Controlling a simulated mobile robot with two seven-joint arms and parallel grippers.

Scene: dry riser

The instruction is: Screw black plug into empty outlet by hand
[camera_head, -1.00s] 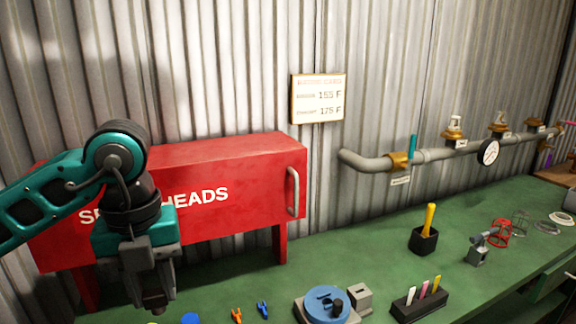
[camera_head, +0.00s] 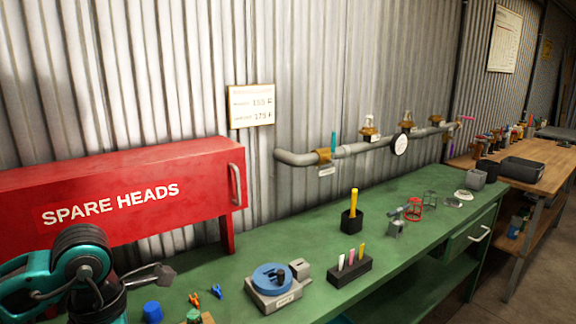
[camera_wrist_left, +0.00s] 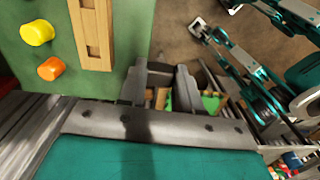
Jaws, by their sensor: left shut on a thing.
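My left gripper (camera_head: 162,275) is at the lower left of the head view, in front of the red cabinet and well away from the pipe. In the wrist view its fingers (camera_wrist_left: 160,88) are closed on a small dark piece; I cannot clearly make out that it is the black plug. The grey pipe (camera_head: 350,150) runs along the wall above the green bench. It carries brass fittings, two with upright heads (camera_head: 370,126) (camera_head: 407,116). The farthest fitting (camera_head: 435,119) looks lower; whether its outlet is empty is too small to tell.
The red cabinet (camera_head: 120,200) stands at left. On the green bench (camera_head: 330,215) are a blue round fixture (camera_head: 268,277), a marker block (camera_head: 350,270), a black holder (camera_head: 351,221) and wire cages. Yellow (camera_wrist_left: 37,32) and orange (camera_wrist_left: 51,69) caps sit beside a wooden strip (camera_wrist_left: 78,20).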

